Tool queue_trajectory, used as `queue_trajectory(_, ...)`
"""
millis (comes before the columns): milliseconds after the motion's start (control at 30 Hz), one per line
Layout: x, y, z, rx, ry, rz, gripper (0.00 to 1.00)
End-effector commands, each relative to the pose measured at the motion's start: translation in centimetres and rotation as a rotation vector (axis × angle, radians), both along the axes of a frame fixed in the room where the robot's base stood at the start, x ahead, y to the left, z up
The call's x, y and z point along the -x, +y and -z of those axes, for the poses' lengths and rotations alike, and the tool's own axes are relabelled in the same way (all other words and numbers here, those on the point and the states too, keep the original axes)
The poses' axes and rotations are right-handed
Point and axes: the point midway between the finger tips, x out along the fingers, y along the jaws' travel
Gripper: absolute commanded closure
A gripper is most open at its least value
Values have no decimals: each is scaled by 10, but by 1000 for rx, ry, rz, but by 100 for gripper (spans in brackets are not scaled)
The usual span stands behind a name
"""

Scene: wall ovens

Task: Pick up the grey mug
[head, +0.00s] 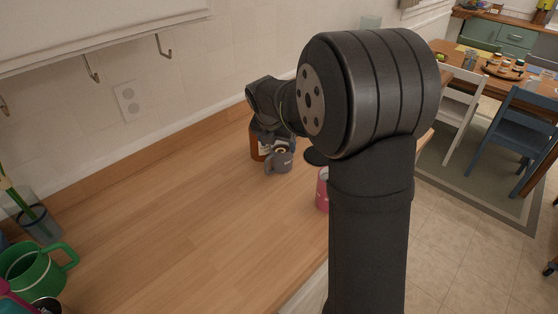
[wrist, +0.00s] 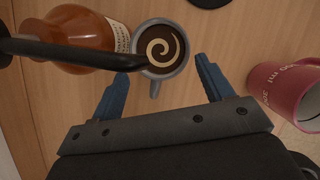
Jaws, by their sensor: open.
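The grey mug (head: 280,160) stands upright on the wooden counter (head: 170,210), below the end of my arm in the head view. In the wrist view the grey mug (wrist: 160,50) shows from above, with dark coffee and a pale swirl in it. Its handle points towards my gripper (wrist: 167,75). The gripper is open, with one blue finger on each side of the handle and nothing held. The fingertips are near the mug's near rim; I cannot tell how far above the counter they are. In the head view my arm hides the fingers.
An amber bottle (wrist: 75,38) with a dark curved part stands close left of the mug; it also shows in the head view (head: 257,145). A pink mug (wrist: 287,92) is to the right. A green mug (head: 34,268) stands at the counter's left. The middle counter is clear.

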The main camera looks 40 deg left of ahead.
Motion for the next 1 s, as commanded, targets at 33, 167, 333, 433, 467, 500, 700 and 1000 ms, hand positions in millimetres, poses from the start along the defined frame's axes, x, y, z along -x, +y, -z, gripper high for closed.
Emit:
queue_trajectory(33, -2, 0, 4, 0, 0, 0, 27)
queue_trajectory(167, -4, 1, 9, -1, -1, 0, 27)
queue_trajectory(333, -11, 3, 23, 1, 1, 0, 27)
queue_trajectory(433, -19, 4, 37, 2, 1, 2, 27)
queue_trajectory(467, -21, 5, 42, 1, 1, 1, 27)
queue_trajectory(500, -23, 6, 47, 1, 1, 1, 27)
queue_trajectory(700, -26, 8, 54, -3, -2, 0, 27)
queue_trajectory(1000, -25, 8, 54, -3, -1, 0, 66)
